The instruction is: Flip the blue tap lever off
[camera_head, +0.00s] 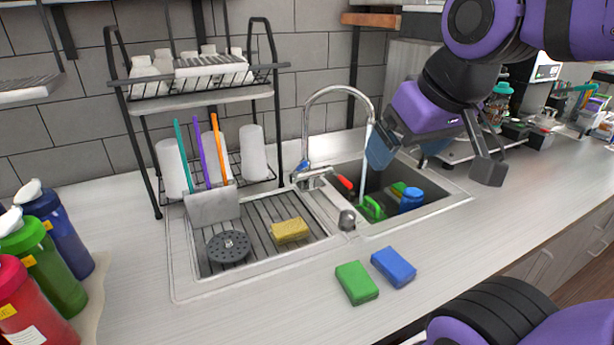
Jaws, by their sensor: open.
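The chrome tap (307,130) stands behind the sink with its curved spout over the right basin. A pale stream of water (364,178) runs down from the spout. The blue tap lever (301,166) is at the left of the tap base, and a red lever (345,183) is at the right. My gripper (436,162) is open and empty, with its fingers spread wide above the right basin. It is to the right of the tap, apart from the blue lever. One finger is close to the spout end.
The sink (454,196) holds a blue container (411,200) and green items. A drying rack (200,97) with white cups stands left of the tap. A yellow sponge (290,230) lies on the drainer. Green (357,283) and blue (393,267) sponges lie in front.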

